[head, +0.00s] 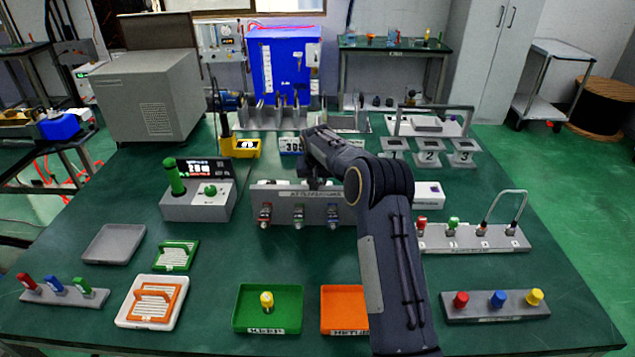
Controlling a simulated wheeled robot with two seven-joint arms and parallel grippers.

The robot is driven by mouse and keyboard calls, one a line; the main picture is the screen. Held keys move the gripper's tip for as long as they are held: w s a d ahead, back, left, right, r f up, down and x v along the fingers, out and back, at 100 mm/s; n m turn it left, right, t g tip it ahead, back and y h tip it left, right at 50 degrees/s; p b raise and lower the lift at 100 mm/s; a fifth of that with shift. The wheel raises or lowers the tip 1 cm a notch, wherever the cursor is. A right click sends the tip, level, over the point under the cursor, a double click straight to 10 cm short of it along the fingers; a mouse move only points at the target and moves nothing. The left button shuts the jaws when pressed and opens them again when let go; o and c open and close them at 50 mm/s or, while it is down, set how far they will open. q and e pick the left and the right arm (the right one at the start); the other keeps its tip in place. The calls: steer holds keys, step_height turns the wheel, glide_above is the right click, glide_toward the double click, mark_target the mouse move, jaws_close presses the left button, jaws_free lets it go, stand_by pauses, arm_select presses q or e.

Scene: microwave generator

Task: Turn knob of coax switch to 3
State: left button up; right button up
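My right arm comes in from the lower right and reaches over the middle of the table. Its gripper (318,178) points down just behind the attenuator panel (288,190); its fingers are mostly hidden, so I cannot tell whether it is open or what it touches. No knob clearly marked as the coax switch shows. A white box (430,195) is partly covered by my arm; it may be the switch, but its knob and numbers are not readable. My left gripper is not in view.
A grey box with a green handle (175,177) and green knob stands to the left. A connector panel with a looped cable (470,238) is on the right. Green (268,295) and orange (343,298) trays lie in front. Numbered stands (428,157) are behind.

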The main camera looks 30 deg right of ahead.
steer(key=m+h, duration=0.1)
steer(key=m, duration=0.2)
steer(key=shift+w+a+r+g+p, duration=0.1)
steer(key=shift+g+p, duration=0.25)
steer(key=shift+g, duration=0.05)
steer(key=shift+m+h+p, duration=0.3)
steer(key=shift+m+p, duration=0.1)
steer(key=shift+m, duration=0.4)
steer(key=m+p, duration=0.1)
steer(key=m+g, duration=0.1)
steer(key=shift+w+a+r+m+p, duration=0.1)
steer(key=shift+w+m+p, duration=0.05)
steer(key=shift+m+p, duration=0.2)
steer(key=shift+m+g+h+p, duration=0.4)
steer(key=shift+m+g+p, duration=0.3)
steer(key=shift+m+p, duration=0.65)
steer(key=o, duration=1)
steer(key=shift+f, duration=0.2)
steer(key=shift+w+b+v, duration=0.15)
steer(key=shift+b+v, duration=0.15)
steer(key=shift+v, duration=1.65)
steer(key=shift+w+b+v, duration=0.1)
steer(key=shift+b+v, duration=0.15)
steer(key=shift+v, duration=1.7)
